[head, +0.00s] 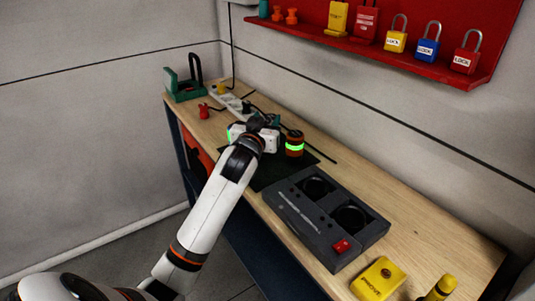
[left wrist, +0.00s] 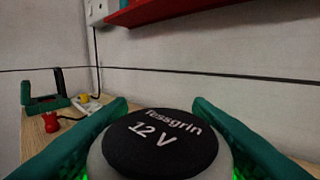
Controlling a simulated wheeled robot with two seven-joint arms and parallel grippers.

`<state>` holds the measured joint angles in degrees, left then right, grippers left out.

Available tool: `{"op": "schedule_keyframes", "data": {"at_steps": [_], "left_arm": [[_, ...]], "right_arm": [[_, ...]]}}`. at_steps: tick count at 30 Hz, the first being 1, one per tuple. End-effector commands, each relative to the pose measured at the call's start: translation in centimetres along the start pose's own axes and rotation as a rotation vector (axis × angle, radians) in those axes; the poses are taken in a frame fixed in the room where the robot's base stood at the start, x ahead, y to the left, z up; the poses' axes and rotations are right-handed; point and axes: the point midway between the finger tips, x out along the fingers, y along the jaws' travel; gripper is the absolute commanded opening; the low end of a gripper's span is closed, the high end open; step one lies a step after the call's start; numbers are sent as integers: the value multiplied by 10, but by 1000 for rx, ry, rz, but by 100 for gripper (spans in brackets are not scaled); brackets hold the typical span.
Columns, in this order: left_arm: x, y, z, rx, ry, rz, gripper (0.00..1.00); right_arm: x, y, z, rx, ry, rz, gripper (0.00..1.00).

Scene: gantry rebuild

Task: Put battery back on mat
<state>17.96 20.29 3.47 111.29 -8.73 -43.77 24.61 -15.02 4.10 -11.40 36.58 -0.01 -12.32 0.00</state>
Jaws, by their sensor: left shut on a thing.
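My left gripper (head: 270,120) reaches over the back of the dark mat (head: 268,176) and is shut on the battery. In the left wrist view the battery's round black top (left wrist: 155,140) reads "Tessgrin 12 V". It sits between the two teal fingers, with a pale rim around it and green glow at its sides. In the head view the gripper and wrist hide most of the held battery, so I cannot tell whether it touches the mat. My right gripper is out of view.
A dark grey two-well unit with a red switch (head: 341,246) lies right of the mat. A yellow box (head: 378,279) is nearer the front. Behind the gripper are a power strip (head: 228,99), a red object (head: 204,111) and a green stand (head: 184,88). Padlocks hang on the red board (head: 395,38).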

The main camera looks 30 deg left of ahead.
Motion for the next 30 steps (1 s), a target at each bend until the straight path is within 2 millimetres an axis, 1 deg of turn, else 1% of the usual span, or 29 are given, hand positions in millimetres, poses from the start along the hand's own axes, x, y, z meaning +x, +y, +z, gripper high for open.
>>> {"op": "schedule_keyframes", "data": {"at_steps": [1,4,6,8,11,15,18,19,23,27,28,30], "left_arm": [[0,0,-12,1,3,0,12],[0,0,-28,0,1,0,12],[0,0,-34,0,-2,0,12],[0,0,-39,0,-1,1,12],[-1,0,-52,0,1,-1,12],[0,0,-70,-1,-1,-1,12],[0,0,-75,1,-4,-1,12],[0,0,-75,1,-4,-1,12],[0,0,-74,1,-4,-1,12],[0,0,-77,0,-4,-1,12],[0,0,-77,1,-1,-1,51],[0,0,-77,1,-1,-1,62]], "right_arm": [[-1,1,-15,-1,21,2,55],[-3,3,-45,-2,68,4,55],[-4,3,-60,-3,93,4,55],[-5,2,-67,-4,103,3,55],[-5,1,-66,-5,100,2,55],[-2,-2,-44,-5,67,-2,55],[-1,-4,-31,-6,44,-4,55],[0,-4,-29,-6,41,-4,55],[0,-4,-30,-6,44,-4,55],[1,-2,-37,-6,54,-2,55],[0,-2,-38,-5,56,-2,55],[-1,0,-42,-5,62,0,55]]}}
